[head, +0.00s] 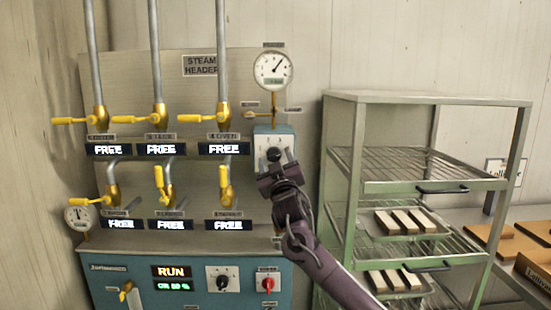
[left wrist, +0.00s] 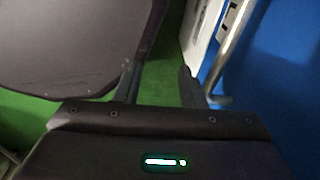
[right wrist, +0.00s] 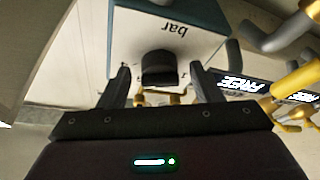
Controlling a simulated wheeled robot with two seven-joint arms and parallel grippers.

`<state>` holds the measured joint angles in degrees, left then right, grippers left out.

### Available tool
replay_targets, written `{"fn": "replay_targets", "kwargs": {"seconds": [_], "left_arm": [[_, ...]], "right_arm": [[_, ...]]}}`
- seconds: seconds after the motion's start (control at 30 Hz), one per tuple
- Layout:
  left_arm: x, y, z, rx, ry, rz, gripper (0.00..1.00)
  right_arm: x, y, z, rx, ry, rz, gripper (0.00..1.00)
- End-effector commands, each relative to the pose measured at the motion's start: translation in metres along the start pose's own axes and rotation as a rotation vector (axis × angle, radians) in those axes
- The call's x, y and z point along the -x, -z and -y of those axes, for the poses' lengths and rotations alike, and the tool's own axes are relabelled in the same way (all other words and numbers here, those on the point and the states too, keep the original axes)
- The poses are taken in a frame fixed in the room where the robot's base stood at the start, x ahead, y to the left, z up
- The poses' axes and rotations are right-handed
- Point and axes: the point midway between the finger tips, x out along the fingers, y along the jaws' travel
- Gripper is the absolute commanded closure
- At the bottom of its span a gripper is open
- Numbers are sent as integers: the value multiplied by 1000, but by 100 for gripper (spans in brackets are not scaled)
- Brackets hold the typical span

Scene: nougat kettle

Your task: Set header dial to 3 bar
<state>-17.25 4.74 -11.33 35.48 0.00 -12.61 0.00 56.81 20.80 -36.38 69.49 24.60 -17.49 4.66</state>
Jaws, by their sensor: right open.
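The header dial is a black knob (head: 274,154) on a pale blue-and-white box (head: 288,140) below the steam header gauge (head: 272,68). In the right wrist view the knob (right wrist: 158,68) sits on the box's white face, which is lettered "bar" upside down. My right gripper (head: 275,163) is open in front of the knob. Its fingers (right wrist: 160,88) stand on either side of the knob with gaps showing; I cannot tell how deep they reach. The knob's exact setting cannot be read. My left gripper (left wrist: 160,85) shows only in its wrist view, open and empty, away from the panel.
Yellow-handled valves (head: 222,115) and "FREE" displays (head: 224,148) stand left of the dial. A teal control cabinet (head: 130,283) reads "RUN" below. A green rack (head: 345,180) with wire shelves stands close on the right. A small gauge (head: 78,216) hangs at left.

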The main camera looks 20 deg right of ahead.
Motion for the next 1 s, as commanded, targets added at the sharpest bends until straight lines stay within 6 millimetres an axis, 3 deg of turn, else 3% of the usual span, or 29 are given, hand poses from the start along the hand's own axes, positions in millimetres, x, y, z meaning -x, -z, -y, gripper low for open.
{"fn": "replay_targets", "kwargs": {"seconds": [0.3, 0.63, 1.0], "left_arm": [[0, 1, -2, 0, -3, -2, 64], [0, 2, -4, -1, -5, -3, 64], [4, 3, -4, -2, -5, -3, 64]], "right_arm": [[-2, -1, 0, 0, 1, 1, 43], [-2, -1, 0, 0, 1, 1, 86], [-2, 0, -2, 68, 28, 1, 86]]}}
